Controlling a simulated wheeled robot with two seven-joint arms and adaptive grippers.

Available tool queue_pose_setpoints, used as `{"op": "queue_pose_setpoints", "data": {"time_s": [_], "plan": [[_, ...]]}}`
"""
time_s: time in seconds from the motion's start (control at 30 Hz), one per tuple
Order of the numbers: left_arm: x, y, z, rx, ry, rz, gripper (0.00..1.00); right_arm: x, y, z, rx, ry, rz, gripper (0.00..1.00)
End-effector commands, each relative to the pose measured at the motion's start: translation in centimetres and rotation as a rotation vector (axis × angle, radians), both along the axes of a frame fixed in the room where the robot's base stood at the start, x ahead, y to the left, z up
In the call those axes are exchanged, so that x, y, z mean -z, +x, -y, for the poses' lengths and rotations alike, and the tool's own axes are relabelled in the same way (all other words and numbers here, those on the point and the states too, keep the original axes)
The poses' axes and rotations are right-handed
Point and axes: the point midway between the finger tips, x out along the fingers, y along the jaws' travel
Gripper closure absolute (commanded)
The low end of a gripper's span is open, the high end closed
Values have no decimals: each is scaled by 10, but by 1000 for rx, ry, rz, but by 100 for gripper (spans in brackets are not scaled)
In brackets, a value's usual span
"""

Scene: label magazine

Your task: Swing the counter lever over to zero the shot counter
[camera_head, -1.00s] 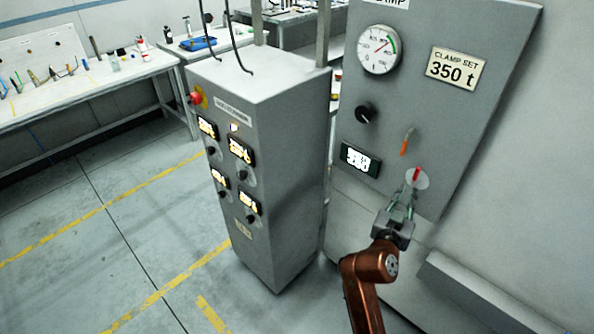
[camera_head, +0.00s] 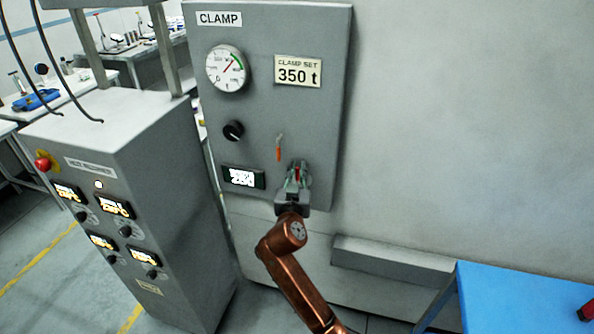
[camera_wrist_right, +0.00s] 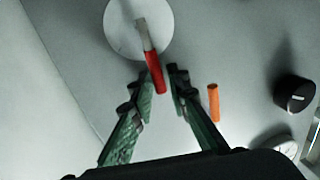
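A lever with a red grip (camera_wrist_right: 154,72) stands on a round pale plate (camera_wrist_right: 124,28) in the right wrist view. In the head view it is mostly hidden by my right gripper (camera_head: 298,167), low on the grey clamp panel (camera_head: 305,125). My right gripper (camera_wrist_right: 162,74) is open, its two green fingers spread on either side of the red grip's end; I cannot tell if either touches it. A lit digital display (camera_head: 243,178) is left of the gripper, its digits too blurred to read. My left gripper is not in view.
An orange-handled lever (camera_head: 278,152) sits just above the gripper, close to its fingers. A black knob (camera_head: 233,131) and a dial gauge (camera_head: 227,69) are on the same panel. A grey cabinet (camera_head: 170,170) stands left; a blue table (camera_head: 520,298) is lower right.

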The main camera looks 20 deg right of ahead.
Motion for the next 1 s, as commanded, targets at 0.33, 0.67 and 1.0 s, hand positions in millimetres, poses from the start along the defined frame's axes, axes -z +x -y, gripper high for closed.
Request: {"op": "queue_pose_setpoints", "data": {"time_s": [0.33,0.67,1.0], "plan": [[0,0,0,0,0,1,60,0,0,0,-1,0,0,100],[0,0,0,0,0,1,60,0,0,-1,-1,0,0,100],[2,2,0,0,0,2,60,2,1,7,7,11,6,100]]}}
